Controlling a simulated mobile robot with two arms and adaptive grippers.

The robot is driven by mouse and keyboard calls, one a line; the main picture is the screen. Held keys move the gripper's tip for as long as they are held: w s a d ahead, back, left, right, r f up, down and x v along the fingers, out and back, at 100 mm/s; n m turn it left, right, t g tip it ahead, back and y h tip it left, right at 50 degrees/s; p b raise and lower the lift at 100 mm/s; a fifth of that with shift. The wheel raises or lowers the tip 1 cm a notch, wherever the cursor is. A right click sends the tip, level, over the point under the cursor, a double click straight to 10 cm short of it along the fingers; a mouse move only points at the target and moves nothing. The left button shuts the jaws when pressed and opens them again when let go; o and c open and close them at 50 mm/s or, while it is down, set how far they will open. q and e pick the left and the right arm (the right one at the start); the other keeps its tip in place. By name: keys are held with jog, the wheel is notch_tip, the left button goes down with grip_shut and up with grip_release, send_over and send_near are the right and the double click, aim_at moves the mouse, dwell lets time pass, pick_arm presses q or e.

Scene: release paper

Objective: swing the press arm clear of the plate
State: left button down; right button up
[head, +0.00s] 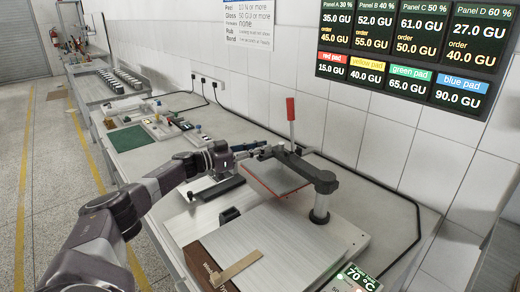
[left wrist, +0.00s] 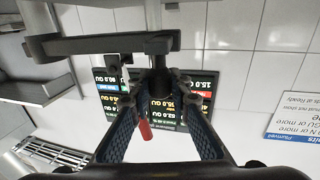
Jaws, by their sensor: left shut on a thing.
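The press arm (head: 305,169) is a dark grey bar on a short post (head: 320,207) at the right rear of the press. It points toward the back left, with an upright red handle (head: 291,108). A grey, red-edged pressing plate (head: 277,178) shows beneath it. The silver lower plate (head: 275,243) lies in front, its top mostly uncovered. My left gripper (head: 262,150) is at the arm's far end. In the left wrist view its fingers (left wrist: 163,92) close around a dark cylindrical part of the press arm (left wrist: 85,46), with the red handle (left wrist: 145,131) hanging inverted. My right gripper is not in view.
A brown block with a tan strip (head: 236,268) lies at the lower plate's front left. A temperature display (head: 358,279) reads 70 °C. Small items (head: 160,128) stand further back on the bench.

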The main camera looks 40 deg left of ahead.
pick_arm(q)
jog(key=shift+a, duration=0.15)
jog(key=c, duration=1.8)
grip_release()
jog(key=shift+o, duration=0.2)
jog(key=v, duration=1.2)
jog(key=shift+w, duration=0.1)
